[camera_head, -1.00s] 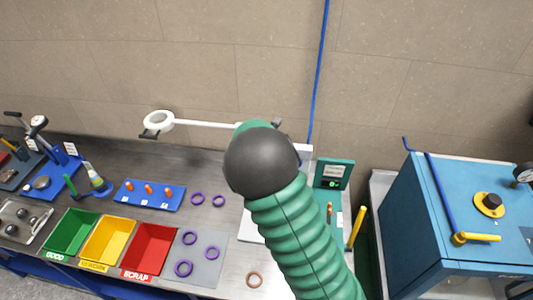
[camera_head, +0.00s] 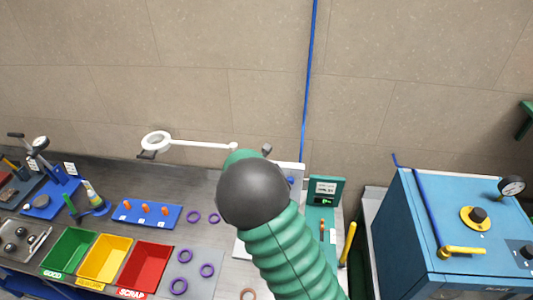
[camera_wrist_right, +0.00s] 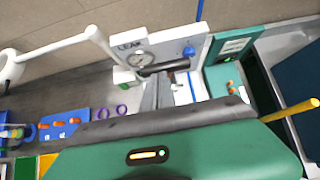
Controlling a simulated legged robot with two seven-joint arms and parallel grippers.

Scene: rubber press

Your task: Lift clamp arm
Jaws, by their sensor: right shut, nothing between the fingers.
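A white leak station (camera_wrist_right: 188,48) with a round gauge (camera_wrist_right: 140,59) stands in the right wrist view. In the head view my green right arm hides the gripper and most of the station (camera_head: 291,172). My left gripper is not in view.
A green panel box (camera_head: 325,190) and a yellow handle (camera_head: 348,243) stand right of the station, then a blue machine (camera_head: 420,235). A white ring lamp (camera_head: 156,141) reaches over the bench behind. Green, yellow and red (camera_head: 146,266) bins and purple rings lie left.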

